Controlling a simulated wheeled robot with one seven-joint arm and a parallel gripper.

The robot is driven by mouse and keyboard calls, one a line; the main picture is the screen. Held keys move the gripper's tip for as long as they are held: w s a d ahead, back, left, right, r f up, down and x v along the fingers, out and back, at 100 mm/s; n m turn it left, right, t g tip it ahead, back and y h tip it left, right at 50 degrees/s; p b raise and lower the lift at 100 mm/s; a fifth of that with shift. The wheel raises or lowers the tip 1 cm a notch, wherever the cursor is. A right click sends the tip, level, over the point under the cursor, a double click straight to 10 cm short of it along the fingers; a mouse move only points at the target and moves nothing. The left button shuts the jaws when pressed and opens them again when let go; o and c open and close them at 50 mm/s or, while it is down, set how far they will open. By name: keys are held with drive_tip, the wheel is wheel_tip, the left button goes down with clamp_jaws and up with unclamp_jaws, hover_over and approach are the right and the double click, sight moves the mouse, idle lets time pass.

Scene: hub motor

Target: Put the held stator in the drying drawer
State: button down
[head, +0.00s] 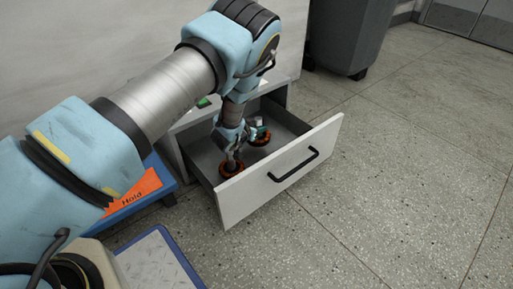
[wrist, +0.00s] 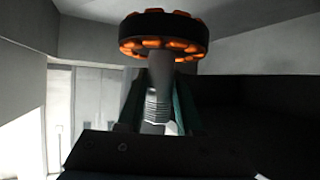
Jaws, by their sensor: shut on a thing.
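The drying drawer (head: 262,185) is pulled open, with a white front and a black handle. My gripper (head: 233,157) points down inside it, near the front-left corner. It is shut on the stator's shaft (wrist: 157,90). The held stator (head: 231,171), a dark ring with orange windings, hangs below the fingers, low in the drawer; I cannot tell whether it touches the floor. In the wrist view the held stator (wrist: 165,36) is beyond the fingertips. A second orange-wound stator (head: 260,138) is in the drawer farther back, partly hidden by my gripper.
A blue tray with an orange "Hold" label (head: 134,195) stands left of the drawer. A blue-edged board (head: 157,264) is at the bottom. A dark grey bin (head: 347,32) stands behind. The speckled floor (head: 410,170) on the right is clear.

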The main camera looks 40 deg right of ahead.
sight(258, 140)
wheel_tip(258, 140, down, 6)
drive_tip(key=b, duration=0.3)
drive_tip(key=shift+f, duration=0.25)
drive_tip(key=shift+r, duration=0.1)
drive_tip(key=c, duration=0.6)
unclamp_jaws()
drive_tip(key=shift+f, duration=0.2)
drive_tip(key=shift+o, duration=0.2)
drive_tip(key=shift+a+r+p, duration=0.15)
drive_tip(key=shift+r+p, duration=0.15)
drive_tip(key=p+v, duration=0.5)
drive_tip(key=v, duration=0.6)
drive_tip(key=shift+a, duration=0.35)
